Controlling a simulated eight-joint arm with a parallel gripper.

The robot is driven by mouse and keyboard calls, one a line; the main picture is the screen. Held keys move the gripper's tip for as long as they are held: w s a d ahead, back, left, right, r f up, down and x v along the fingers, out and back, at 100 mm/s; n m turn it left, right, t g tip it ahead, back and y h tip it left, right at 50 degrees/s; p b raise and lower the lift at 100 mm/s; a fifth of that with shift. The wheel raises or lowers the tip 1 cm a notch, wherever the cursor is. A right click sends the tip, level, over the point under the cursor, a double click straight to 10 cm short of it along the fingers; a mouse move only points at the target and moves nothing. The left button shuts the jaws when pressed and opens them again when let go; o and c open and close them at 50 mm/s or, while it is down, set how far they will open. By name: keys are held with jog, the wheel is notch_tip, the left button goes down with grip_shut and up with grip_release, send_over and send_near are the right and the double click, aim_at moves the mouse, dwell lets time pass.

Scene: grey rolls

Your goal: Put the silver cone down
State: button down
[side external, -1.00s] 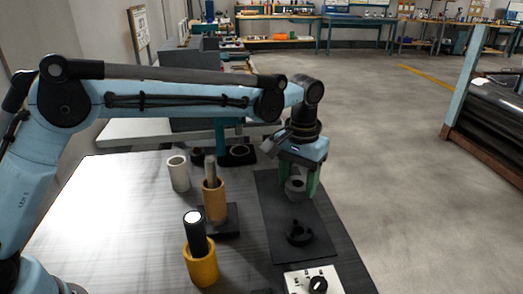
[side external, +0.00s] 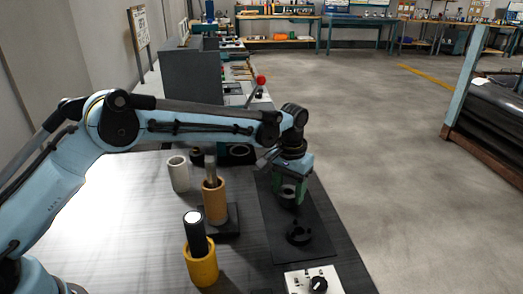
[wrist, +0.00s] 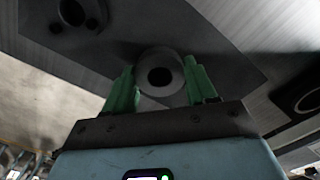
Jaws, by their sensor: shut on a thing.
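The silver cone (side external: 288,190) is between the green fingers of my gripper (side external: 291,193), over the far part of the dark mat (side external: 322,225). In the wrist view the cone (wrist: 160,88) shows as a round grey piece with a dark central hole, between the two green fingers of my gripper (wrist: 160,68). My gripper is shut on it and points down. In the side view the fingers partly hide the cone. I cannot tell whether its underside touches the mat.
A black notched ring piece (side external: 299,235) lies on the mat nearer the camera. A white box with a black knob (side external: 302,281) is at the front. To the left stand a yellow cup (side external: 201,268) holding a dark cylinder, an orange tube (side external: 215,206) and a pale tube (side external: 178,174).

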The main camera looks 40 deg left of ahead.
jog(key=shift+c, duration=1.7)
grip_release()
jog(key=shift+f, duration=0.1)
notch_tip(320, 180, up, 12)
jog(key=s+a+r+t, duration=0.2)
jog(key=s+a+r, duration=0.2)
jog(key=a+r, duration=0.1)
jog(key=s+a+f+t, duration=0.2)
jog(key=s+a, duration=0.2)
jog(key=s, duration=0.5)
jog(key=s+a+f+t, duration=0.3)
jog(key=s+a, duration=0.2)
jog(key=s, duration=0.5)
jog(key=shift+s+f, duration=0.2)
jog(key=shift+f, duration=0.1)
